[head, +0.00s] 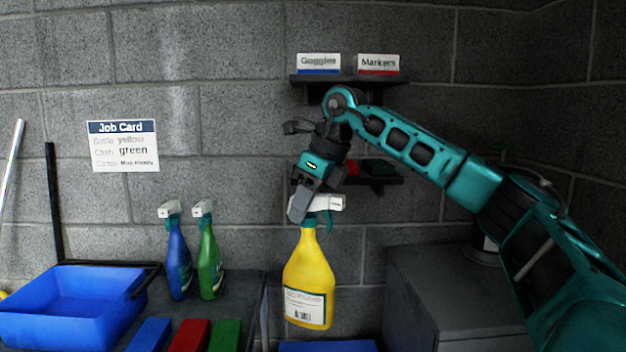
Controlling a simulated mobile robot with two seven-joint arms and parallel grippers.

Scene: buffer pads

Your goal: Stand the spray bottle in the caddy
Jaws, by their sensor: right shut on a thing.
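A yellow spray bottle (309,275) with a white and teal trigger head hangs upright in the head view, right of the dark table. My right gripper (302,206) comes down from above and is shut on the bottle at its trigger head. A wide blue open container (35,318) with a black bar behind it sits at the lower left, apart from the bottle. Its visible inside is empty. A blue edge (328,346) also shows under the bottle at the bottom border, mostly cut off. I cannot tell which of these is the caddy. My left gripper is not in view.
A blue bottle (178,261) and a green bottle (209,260) stand on the table (240,287). Blue, red (187,335) and green folded cloths lie at its front. Wall shelves (349,83) are behind my right arm. A grey cabinet (450,290) stands at right.

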